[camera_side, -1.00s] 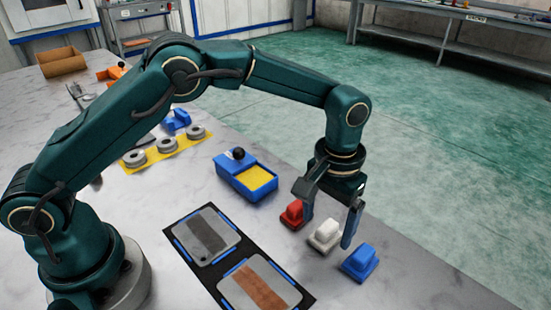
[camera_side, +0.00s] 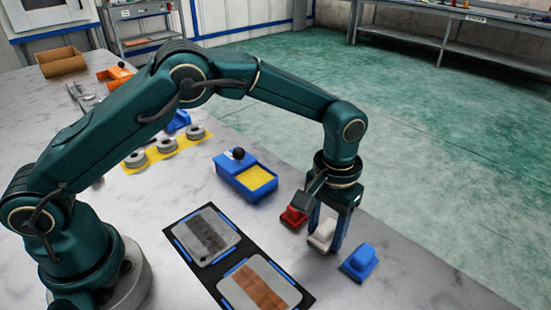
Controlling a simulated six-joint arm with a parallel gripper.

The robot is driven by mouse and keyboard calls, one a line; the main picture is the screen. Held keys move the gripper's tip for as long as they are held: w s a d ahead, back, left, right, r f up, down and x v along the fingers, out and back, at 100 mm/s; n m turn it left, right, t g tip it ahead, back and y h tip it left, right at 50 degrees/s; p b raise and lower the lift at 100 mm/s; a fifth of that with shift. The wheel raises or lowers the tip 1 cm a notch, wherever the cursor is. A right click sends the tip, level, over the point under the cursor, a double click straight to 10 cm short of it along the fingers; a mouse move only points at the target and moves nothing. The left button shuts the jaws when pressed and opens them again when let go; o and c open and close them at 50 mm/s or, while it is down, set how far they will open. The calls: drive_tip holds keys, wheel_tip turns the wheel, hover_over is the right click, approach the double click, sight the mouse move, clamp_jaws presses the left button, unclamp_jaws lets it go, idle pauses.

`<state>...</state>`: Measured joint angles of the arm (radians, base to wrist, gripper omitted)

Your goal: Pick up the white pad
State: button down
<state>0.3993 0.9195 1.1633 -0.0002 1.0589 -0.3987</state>
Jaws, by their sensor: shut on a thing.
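The white pad (camera_side: 321,236) stands on the grey table between a red pad (camera_side: 292,217) and a blue pad (camera_side: 358,262). My gripper (camera_side: 325,232) points down over it, with its fingers closed in on the white pad's upper part. One finger is on the near right side of the pad; the other is partly hidden behind it. The pad appears to be at table level; I cannot tell whether it touches the table.
A blue tray (camera_side: 230,169) with a yellow insert and black knob stands left of the pads. A black board (camera_side: 215,273) with two plates lies in front. A yellow strip (camera_side: 155,159) carries grey discs. The table's edge is close behind the pads.

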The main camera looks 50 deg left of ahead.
sight(327, 227)
drive_tip(key=shift+r, duration=0.45)
wheel_tip(327, 227, up, 3)
drive_tip(key=shift+w+r, duration=0.1)
drive_tip(key=shift+r, duration=0.05)
drive_tip(key=a+r, duration=0.6)
drive_tip(key=a, duration=0.5)
drive_tip(key=shift+s+a+r, duration=0.25)
drive_tip(key=shift+a+r, duration=0.1)
drive_tip(key=shift+r, duration=0.05)
